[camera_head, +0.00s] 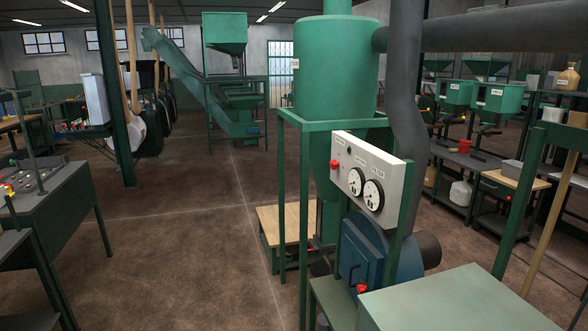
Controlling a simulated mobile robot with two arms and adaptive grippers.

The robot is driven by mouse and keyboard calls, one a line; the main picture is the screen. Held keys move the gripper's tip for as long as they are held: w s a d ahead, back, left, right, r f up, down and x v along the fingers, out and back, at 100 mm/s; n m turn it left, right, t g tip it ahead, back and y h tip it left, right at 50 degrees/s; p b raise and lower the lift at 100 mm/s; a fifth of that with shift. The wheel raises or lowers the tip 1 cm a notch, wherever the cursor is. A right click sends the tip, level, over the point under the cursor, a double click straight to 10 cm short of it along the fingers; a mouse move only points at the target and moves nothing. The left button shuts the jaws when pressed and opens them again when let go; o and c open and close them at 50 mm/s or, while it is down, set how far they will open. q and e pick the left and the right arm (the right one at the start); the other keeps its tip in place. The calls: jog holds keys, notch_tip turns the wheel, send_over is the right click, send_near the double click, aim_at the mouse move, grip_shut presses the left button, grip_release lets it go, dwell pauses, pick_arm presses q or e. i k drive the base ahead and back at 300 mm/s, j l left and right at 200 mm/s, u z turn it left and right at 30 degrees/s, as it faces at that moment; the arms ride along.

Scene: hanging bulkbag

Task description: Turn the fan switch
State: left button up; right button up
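A light grey control panel (343,151) is fixed to the green frame of a tall green machine, right of centre. It carries a red knob (334,165) at its left, a small dark round part (349,150) near its top, and two round dial gauges (373,195). Its labels are too small to read. Below it is a blue fan housing (363,250) with another red knob (361,289) low in front. I cannot tell which control is the fan switch. Neither of my grippers shows in this view, and nothing touches the panel.
A green-topped table or cabinet (455,300) stands at the front right. A grey console with buttons (45,190) stands at the left. The brown floor (185,225) between console and machine is open.

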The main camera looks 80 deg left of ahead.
aim_at(333, 164)
jog(key=u, duration=2.35)
jog(key=i+j, duration=0.1)
jog(key=j, duration=0.35)
jog(key=i+j, duration=1.2)
jog(key=i+z, duration=0.05)
